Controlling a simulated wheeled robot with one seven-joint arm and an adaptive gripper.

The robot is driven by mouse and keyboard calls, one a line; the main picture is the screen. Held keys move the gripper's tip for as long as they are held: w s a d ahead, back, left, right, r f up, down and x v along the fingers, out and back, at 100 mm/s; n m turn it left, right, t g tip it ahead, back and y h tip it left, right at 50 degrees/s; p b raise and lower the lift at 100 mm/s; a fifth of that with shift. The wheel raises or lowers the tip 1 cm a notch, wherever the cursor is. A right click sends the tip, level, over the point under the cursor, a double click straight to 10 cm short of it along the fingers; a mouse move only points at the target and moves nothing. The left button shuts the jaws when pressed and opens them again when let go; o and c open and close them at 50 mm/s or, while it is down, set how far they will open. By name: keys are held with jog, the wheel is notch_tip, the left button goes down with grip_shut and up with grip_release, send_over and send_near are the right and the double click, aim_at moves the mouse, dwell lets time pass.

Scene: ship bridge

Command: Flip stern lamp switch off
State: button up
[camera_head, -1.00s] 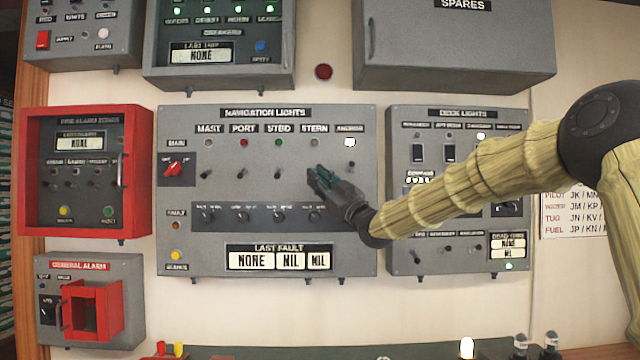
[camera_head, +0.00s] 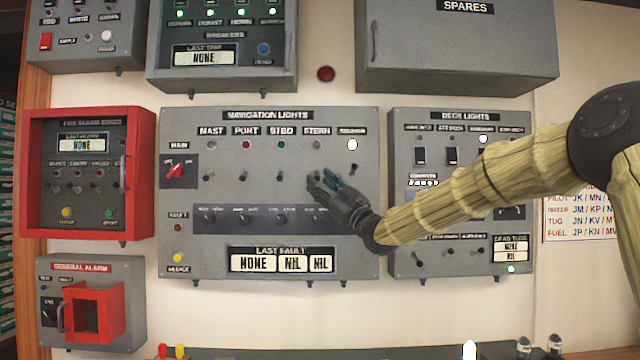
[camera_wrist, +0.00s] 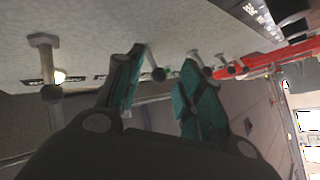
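The grey navigation lights panel (camera_head: 240,125) hangs in the middle of the wall. Its stern column has a label, a small grey lamp (camera_head: 317,145) that looks unlit, and a toggle switch mostly hidden by my gripper in the head view. My gripper (camera_head: 322,182) is at that switch, in front of the panel. In the wrist view my gripper (camera_wrist: 165,62) has its two teal fingers apart. A dark ball-tipped toggle, apparently the stern switch (camera_wrist: 158,75), shows between them, nearer the left finger. I cannot tell whether a finger touches it.
The anchor toggle (camera_head: 353,168) is close on the right, under a lit white lamp (camera_head: 352,145). The stbd toggle (camera_head: 279,175) is close on the left. A row of knobs (camera_head: 245,217) lies below. The deck lights panel (camera_head: 400,125) is behind my arm.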

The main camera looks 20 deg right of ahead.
jog(key=v, duration=1.1)
jog(key=shift+d, duration=0.1)
